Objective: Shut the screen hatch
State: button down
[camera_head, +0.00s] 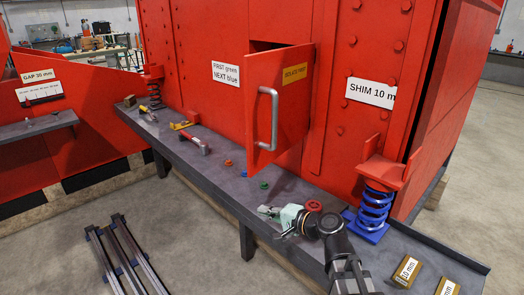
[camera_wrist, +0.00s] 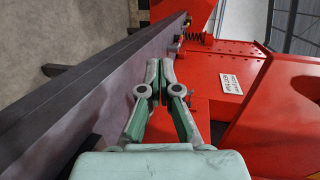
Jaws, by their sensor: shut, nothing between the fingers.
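The screen hatch (camera_head: 280,105) is a red panel with a long silver handle (camera_head: 266,118). It stands swung out from the red machine wall, and a dark gap shows at its top edge. A yellow label (camera_head: 295,74) is at its right side. My gripper (camera_head: 266,210) is low over the grey shelf, below the hatch and apart from the handle. In the wrist view my gripper (camera_wrist: 167,64) has its fingers together and empty. I cannot tell for sure which red surface in the wrist view is the hatch.
The grey shelf (camera_head: 225,180) runs along the wall, holding a hammer (camera_head: 190,142), small coloured rings and a red knob (camera_head: 314,206). A blue spring (camera_head: 374,208) under a red bracket stands to the right, with brass shim blocks (camera_head: 405,270) nearer. Metal rails (camera_head: 125,255) lie at lower left.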

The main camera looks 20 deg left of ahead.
aim_at(252, 148)
jog(key=s+d+r+y+p, duration=0.1)
jog(key=d+r+p, duration=0.2)
jog(key=r, duration=0.7)
jog(key=s+d+r+y+p, duration=0.1)
jog(key=d+r+y+p, duration=0.1)
jog(key=d+r+p, duration=0.2)
notch_tip(252, 148, up, 7)
jog(key=p, duration=0.3)
jog(key=shift+s+d+t, duration=0.3)
jog(key=shift+s, duration=0.1)
jog(key=a+p, duration=0.1)
jog(key=p, duration=0.4)
jog(key=p+x, duration=0.1)
jog(key=x, duration=0.2)
jog(key=p+x, duration=0.2)
jog(key=x, duration=0.1)
jog(key=p+x, duration=0.1)
jog(key=x, duration=0.2)
jog(key=shift+w+f+p, duration=0.1)
jog(key=shift+f+p, duration=0.25)
